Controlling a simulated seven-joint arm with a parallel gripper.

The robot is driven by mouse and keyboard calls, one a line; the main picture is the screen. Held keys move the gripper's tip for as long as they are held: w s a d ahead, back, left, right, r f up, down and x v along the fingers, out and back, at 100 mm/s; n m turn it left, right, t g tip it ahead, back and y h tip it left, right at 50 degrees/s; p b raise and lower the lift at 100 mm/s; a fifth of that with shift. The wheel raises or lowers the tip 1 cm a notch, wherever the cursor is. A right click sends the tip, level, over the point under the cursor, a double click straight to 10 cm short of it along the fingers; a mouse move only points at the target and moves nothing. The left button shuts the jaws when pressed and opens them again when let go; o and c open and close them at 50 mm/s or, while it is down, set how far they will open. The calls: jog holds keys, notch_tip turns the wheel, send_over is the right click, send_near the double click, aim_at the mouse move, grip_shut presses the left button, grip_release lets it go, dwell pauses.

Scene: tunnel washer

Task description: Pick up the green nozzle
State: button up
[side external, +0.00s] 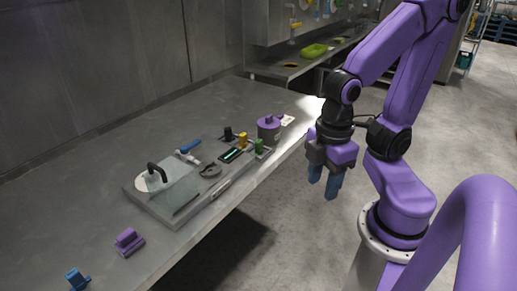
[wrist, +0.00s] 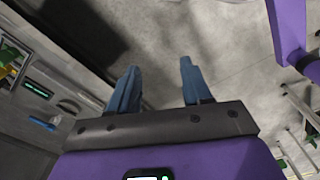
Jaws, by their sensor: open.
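The green nozzle (side external: 259,147) stands upright at the right end of a grey tray unit (side external: 175,217) on the steel table, in the side external view. A green part at the left edge of the wrist view (wrist: 9,52) may be the same nozzle, but it is cut off. My gripper (side external: 323,183) is open and empty, with blue fingers pointing down. It hangs past the table's front edge, over the floor, to the right of the nozzle and apart from it. In the wrist view my gripper (wrist: 159,68) has only bare floor between its fingers.
A yellow nozzle (side external: 243,141) and a black one (side external: 228,134) stand left of the green one. A purple canister (side external: 268,130) is close behind it. A blue-handled tool (side external: 188,148), purple block (side external: 129,241) and blue block (side external: 77,280) lie farther left.

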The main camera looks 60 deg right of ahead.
jog(key=w+d+r+n+h, duration=0.2)
jog(key=w+d, duration=0.1)
jog(key=w, duration=0.8)
jog(key=w+d+r+n+h, duration=0.2)
jog(key=w, duration=1)
jog(key=n, duration=0.1)
send_near(259, 140)
jog(key=shift+h, duration=0.5)
jog(key=x, duration=0.4)
jog(key=shift+s+a+f, duration=0.2)
jog(key=shift+a+f, duration=0.05)
jog(key=shift+f, duration=0.2)
jog(key=shift+w+x, duration=0.2)
jog(key=shift+x, duration=2.55)
jog(key=shift+a, duration=0.1)
grip_shut()
